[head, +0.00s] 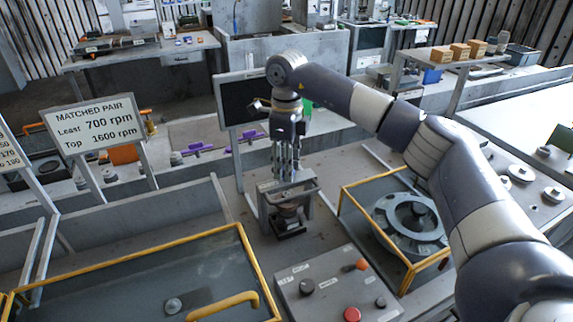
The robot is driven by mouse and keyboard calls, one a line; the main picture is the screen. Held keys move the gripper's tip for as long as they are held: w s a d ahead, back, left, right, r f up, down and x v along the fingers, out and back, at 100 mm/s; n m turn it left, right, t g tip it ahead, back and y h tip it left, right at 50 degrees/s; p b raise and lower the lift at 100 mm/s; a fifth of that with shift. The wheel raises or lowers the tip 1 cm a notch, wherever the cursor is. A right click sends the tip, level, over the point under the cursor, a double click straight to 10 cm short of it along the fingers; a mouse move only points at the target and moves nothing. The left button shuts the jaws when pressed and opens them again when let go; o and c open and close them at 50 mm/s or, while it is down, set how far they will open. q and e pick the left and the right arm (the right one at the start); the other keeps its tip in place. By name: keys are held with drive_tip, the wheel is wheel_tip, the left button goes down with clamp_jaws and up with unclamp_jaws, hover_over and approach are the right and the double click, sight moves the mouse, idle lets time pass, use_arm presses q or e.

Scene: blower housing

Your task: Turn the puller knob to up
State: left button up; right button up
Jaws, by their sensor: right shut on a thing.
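My right gripper (285,175) points straight down at the top of a small grey metal frame (312,196), which looks like a puller. Its fingers are shut on a small part there, mostly hidden between them; I cannot tell whether it is the puller knob. A dark and copper-coloured round piece (288,212) sits inside the frame. In front, a sloped grey control panel (330,290) carries a black knob (306,287), an orange lever (357,265), a red button (352,314) and a smaller dark knob (380,302). Its labels are too small to read. My left gripper is out of view.
A yellow-edged tray (345,208) with a grey blower wheel (408,222) stands right of the frame, under my right arm. A large yellow-edged cover (150,285) lies at left front. A dark screen (240,103) stands behind the gripper, and a rpm sign (97,118) at left.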

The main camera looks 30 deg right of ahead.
drive_tip(key=n, duration=0.5)
drive_tip(key=shift+n, duration=0.4)
idle(0.3)
drive_tip(key=o, duration=1)
drive_tip(key=shift+o, duration=0.2)
wheel_tip(320, 180, up, 12)
